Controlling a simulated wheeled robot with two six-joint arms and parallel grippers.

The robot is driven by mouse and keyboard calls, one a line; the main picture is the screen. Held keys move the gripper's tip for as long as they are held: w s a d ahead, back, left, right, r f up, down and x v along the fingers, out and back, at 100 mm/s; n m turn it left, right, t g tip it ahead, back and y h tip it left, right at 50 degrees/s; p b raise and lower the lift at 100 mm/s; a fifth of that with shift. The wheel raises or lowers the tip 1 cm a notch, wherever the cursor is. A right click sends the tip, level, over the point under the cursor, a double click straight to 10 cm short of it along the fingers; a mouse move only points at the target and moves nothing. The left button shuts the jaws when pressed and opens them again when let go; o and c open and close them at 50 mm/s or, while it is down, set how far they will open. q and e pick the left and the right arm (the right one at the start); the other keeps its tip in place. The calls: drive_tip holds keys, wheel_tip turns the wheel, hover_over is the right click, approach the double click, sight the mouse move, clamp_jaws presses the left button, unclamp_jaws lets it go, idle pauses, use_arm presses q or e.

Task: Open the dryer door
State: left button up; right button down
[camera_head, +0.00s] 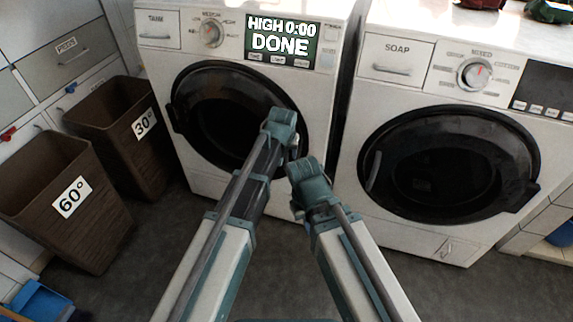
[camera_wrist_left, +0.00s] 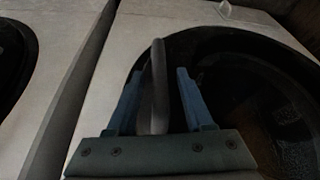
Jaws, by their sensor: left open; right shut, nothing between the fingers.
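The dryer (camera_head: 200,150) is the left white machine, with a display reading "HIGH 0:00 DONE". Its round black door (camera_head: 215,115) looks shut. My left gripper (camera_head: 290,138) is at the right edge of this door in the head view. In the left wrist view, the left gripper (camera_wrist_left: 155,95) is open, its blue fingers on either side of the dark upright door handle (camera_wrist_left: 158,75), with gaps showing beside it. The handle is hidden behind the gripper in the head view. My right gripper (camera_head: 304,172) is shut and empty, just below and right of the left one; its fingertips are mostly hidden.
A second white machine (camera_head: 350,205) labelled "SOAP" stands close on the right, its round door shut. Two brown bins, marked 30° (camera_head: 118,135) and 60° (camera_head: 45,195), stand at the left. Grey floor lies in front of the dryer.

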use_arm(q)
drive_tip(key=shift+b+x, duration=0.8)
drive_tip(key=shift+x, duration=0.65)
use_arm(e)
wheel_tip(320, 180, down, 3)
drive_tip(key=shift+r, duration=0.2)
use_arm(q)
drive_tip(key=shift+r, duration=0.1)
clamp_jaws()
